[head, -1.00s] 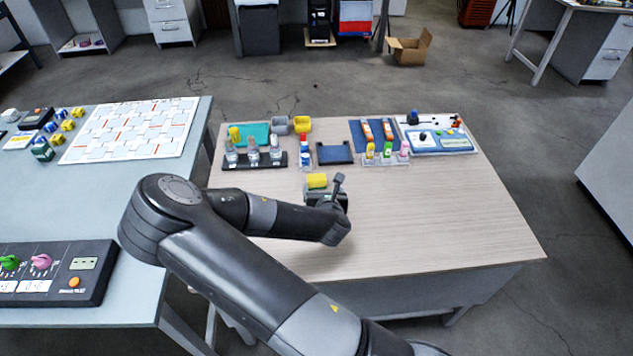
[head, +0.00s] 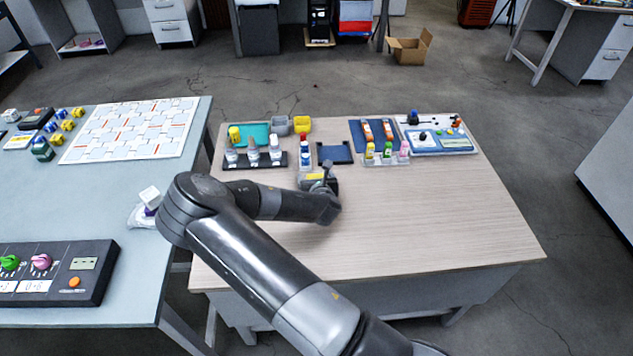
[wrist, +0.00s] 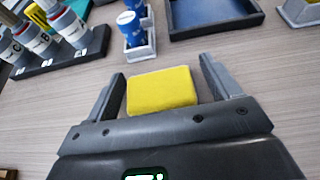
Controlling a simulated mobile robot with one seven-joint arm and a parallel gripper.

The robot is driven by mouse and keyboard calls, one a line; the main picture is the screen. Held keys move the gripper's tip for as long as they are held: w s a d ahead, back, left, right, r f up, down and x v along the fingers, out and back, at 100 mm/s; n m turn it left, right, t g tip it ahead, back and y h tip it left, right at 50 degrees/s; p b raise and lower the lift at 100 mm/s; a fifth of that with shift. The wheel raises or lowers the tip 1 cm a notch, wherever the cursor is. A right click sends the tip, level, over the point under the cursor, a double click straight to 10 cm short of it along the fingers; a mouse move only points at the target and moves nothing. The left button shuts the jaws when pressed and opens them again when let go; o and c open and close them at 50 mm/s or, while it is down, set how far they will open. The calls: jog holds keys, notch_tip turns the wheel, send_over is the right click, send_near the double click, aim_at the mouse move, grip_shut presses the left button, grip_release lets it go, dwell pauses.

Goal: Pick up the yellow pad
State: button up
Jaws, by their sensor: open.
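The yellow pad (wrist: 161,90) lies flat on the wooden table in the wrist view. It sits between the two fingers of my open gripper (wrist: 164,85), with a gap on each side. In the head view only part of the yellow pad (head: 318,176) shows, at my gripper (head: 319,179); the rest is hidden by my gripper and wrist. I cannot tell exactly how high the fingers are above the table.
Just beyond the pad stands a blue-capped bottle in a grey holder (wrist: 139,48). A black rack of lettered bottles (wrist: 60,57) is at the left and a dark blue tray (wrist: 212,14) at the upper right. The table's right side (head: 440,210) is clear.

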jog(key=shift+w+f, duration=0.15)
jog(key=shift+w, duration=0.1)
jog(key=shift+c, duration=0.3)
jog(key=c, duration=1)
